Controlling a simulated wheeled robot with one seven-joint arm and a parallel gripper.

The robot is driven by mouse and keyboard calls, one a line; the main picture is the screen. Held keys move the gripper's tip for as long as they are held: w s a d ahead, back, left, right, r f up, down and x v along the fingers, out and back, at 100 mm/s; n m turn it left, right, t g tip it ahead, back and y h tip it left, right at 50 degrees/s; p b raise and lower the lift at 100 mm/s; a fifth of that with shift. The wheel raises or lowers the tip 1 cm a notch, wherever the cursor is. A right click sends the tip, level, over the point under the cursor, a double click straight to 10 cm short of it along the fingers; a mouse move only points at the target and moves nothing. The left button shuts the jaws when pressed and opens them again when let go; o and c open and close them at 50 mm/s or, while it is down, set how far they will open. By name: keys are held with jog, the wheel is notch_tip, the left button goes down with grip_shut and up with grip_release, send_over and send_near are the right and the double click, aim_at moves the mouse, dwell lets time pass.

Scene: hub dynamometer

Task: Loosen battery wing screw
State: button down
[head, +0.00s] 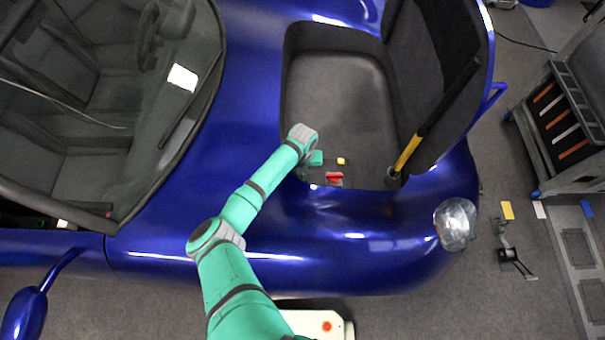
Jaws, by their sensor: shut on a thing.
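The blue car's front compartment (338,95) is open, and my green arm reaches into its near left corner. My gripper (315,158) is low in this corner, small and mostly hidden by my wrist. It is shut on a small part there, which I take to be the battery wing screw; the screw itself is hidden. A small red part (334,178) and a small yellow part (341,161) sit just to the right of my gripper. The battery's outline is too small and dark to make out.
The raised black-lined lid (440,70) and a black-and-yellow strut (408,152) stand on the right side of the opening. A tool cart (565,115) stands at the far right. The middle of the compartment is clear.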

jog(key=shift+n, duration=0.3)
jog(key=n, duration=0.8)
jog(key=shift+w, duration=0.1)
jog(key=n, duration=0.4)
jog(key=shift+w+d+n, duration=0.1)
jog(key=shift+n, duration=0.3)
jog(key=n, duration=0.4)
jog(key=shift+n, duration=0.3)
jog(key=n, duration=0.5)
jog(key=shift+w, duration=0.1)
jog(key=n, duration=1.2)
jog(key=shift+a+n, duration=0.25)
jog(key=shift+n, duration=0.05)
